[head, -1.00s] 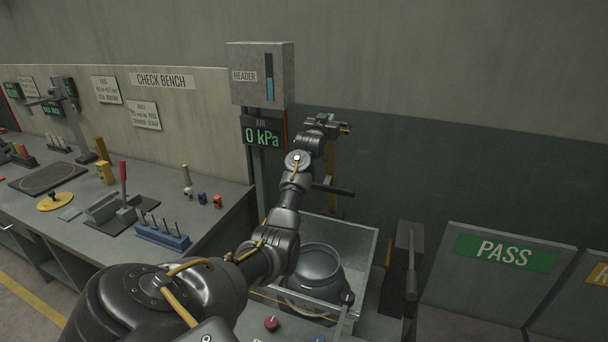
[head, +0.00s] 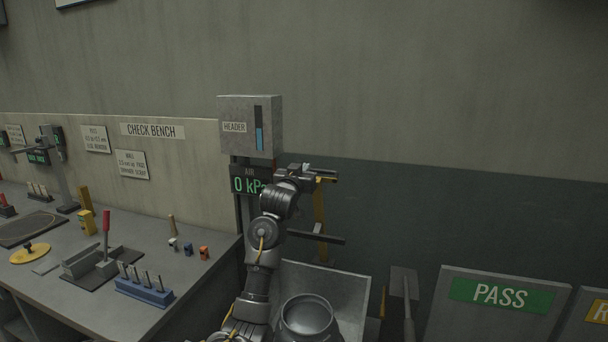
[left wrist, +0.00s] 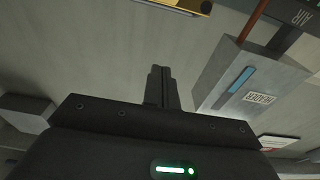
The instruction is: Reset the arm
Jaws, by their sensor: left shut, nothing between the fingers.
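My left gripper (head: 322,174) is raised in front of the wall, just right of the air display, with nothing in it. In the left wrist view its fingers (left wrist: 161,74) are together and empty. My left arm rises from the bottom of the head view and partly covers the display reading 0 kPa (head: 243,184). My right gripper is not in view.
The header box (head: 236,127) is close to the left of my gripper; it also shows in the left wrist view (left wrist: 235,85). A metal cylinder (head: 308,316) sits in an open bin (head: 350,285) below. The check bench (head: 70,270) holds tools at left. A PASS panel (head: 500,325) stands at right.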

